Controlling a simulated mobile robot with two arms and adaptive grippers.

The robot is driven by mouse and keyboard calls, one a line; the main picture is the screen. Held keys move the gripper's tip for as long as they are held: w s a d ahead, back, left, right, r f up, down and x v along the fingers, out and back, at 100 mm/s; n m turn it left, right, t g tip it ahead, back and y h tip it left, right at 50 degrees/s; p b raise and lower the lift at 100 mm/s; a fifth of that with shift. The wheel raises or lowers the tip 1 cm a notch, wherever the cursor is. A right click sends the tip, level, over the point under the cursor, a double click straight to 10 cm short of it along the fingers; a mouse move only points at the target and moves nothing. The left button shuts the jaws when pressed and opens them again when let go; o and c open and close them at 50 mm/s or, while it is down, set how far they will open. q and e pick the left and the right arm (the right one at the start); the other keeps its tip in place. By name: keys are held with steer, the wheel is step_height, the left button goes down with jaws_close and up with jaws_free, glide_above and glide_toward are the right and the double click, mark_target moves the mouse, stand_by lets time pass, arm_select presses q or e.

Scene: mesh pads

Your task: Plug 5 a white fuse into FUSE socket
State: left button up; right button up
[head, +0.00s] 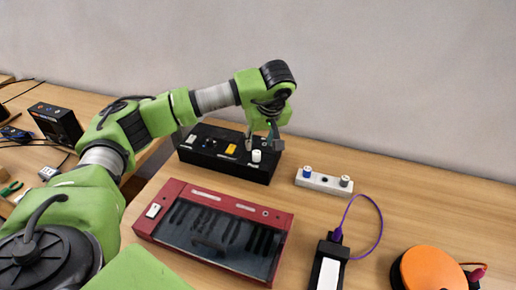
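A black box (228,170) stands on the wooden table near the wall. Any contact with the cylinder is too small to tell. Lettering on the box is unreadable, so I cannot pick out the FUSE socket. My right gripper is out of view.
A red case with a dark window (215,228) lies in front of the box. To the right are a white strip (324,181) with a blue-topped and a grey-topped piece, a black device (328,266) with a purple cable, and an orange disc (434,268).

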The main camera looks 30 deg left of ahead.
arm_select(q)
steer(key=v, duration=0.4)
steer(key=shift+r, duration=0.1)
stand_by(0.4)
